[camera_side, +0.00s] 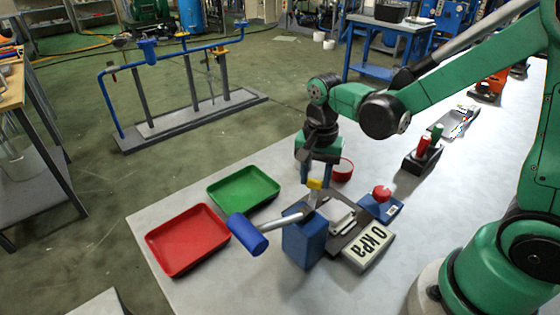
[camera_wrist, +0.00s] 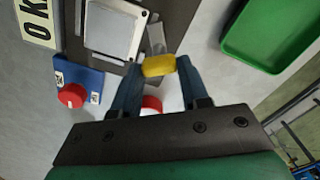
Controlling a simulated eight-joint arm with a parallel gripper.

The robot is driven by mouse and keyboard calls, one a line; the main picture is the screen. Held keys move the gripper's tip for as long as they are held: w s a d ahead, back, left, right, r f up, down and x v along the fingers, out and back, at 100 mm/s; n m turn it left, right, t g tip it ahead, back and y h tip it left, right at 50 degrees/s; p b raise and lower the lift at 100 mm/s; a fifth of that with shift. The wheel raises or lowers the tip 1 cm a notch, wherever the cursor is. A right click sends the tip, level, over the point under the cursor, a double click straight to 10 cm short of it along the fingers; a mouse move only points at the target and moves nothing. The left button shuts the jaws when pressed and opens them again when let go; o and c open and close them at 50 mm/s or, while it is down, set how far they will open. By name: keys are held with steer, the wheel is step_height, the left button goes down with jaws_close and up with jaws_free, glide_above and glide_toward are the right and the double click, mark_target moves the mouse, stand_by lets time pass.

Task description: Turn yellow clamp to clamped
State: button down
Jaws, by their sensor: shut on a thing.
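In the wrist view the yellow clamp (camera_wrist: 159,66) lies crosswise between the tips of my two blue fingers. My gripper (camera_side: 317,178) points down from above and is shut on it. It also shows in the wrist view (camera_wrist: 160,73). The clamp's ends are partly covered by the fingers, and I cannot tell how far it is turned.
A green tray (camera_side: 243,191) and a red tray (camera_side: 187,239) lie left of the fixture. A red round container (camera_side: 342,169) sits behind. Front table area is clear.

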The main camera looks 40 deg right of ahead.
mark_target(314, 180)
steer(key=n, duration=0.5)
steer(key=shift+a+n, duration=0.1)
steer(key=shift+n, duration=0.2)
steer(key=n, duration=0.5)
steer(key=shift+a+n, duration=0.1)
steer(key=shift+n, duration=0.3)
steer(key=shift+c, duration=2.2)
jaws_free()
steer(key=shift+r, duration=0.15)
steer(key=shift+r, duration=2.7)
